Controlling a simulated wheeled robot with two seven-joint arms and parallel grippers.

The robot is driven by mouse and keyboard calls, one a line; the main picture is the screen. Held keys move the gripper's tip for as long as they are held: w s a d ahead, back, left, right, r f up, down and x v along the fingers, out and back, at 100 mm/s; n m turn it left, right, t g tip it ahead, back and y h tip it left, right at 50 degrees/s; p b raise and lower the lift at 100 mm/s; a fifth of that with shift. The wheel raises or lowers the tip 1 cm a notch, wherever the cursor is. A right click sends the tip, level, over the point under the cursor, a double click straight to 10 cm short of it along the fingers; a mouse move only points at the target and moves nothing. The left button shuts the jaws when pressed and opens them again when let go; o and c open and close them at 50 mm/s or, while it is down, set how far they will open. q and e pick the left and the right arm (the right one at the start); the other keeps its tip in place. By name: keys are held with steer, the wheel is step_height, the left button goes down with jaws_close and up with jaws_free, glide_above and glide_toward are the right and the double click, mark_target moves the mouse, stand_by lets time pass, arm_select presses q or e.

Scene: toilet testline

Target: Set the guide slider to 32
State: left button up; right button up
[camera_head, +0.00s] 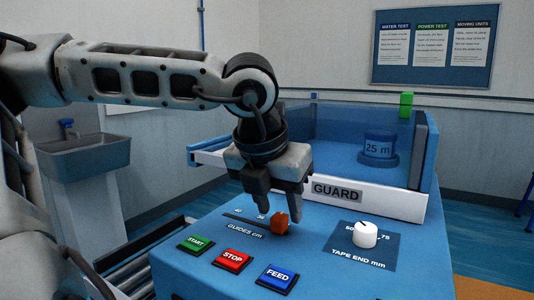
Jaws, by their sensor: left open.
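The guide slider's orange-red knob (280,224) stands at the right end of the visible slot on the blue control panel (205,270). The label "GUIDES cm" (244,229) is in front of the slot. Small numbers stand behind the slot, too small to read surely, and my gripper may hide others. My left gripper (276,198) points down, open, just above and behind the knob. Whether a finger touches the knob I cannot tell. My right gripper is not in view.
Green START (196,244), red STOP (233,260) and blue FEED (277,277) buttons sit in front of the slider. A white TAPE END dial (364,234) is to its right. The white GUARD bar (370,196) runs behind, before a blue bin (340,130).

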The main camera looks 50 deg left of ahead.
arm_select(q)
steer(key=p+v, duration=0.1)
steer(key=v, duration=1.2)
steer(key=shift+r+p, duration=0.3)
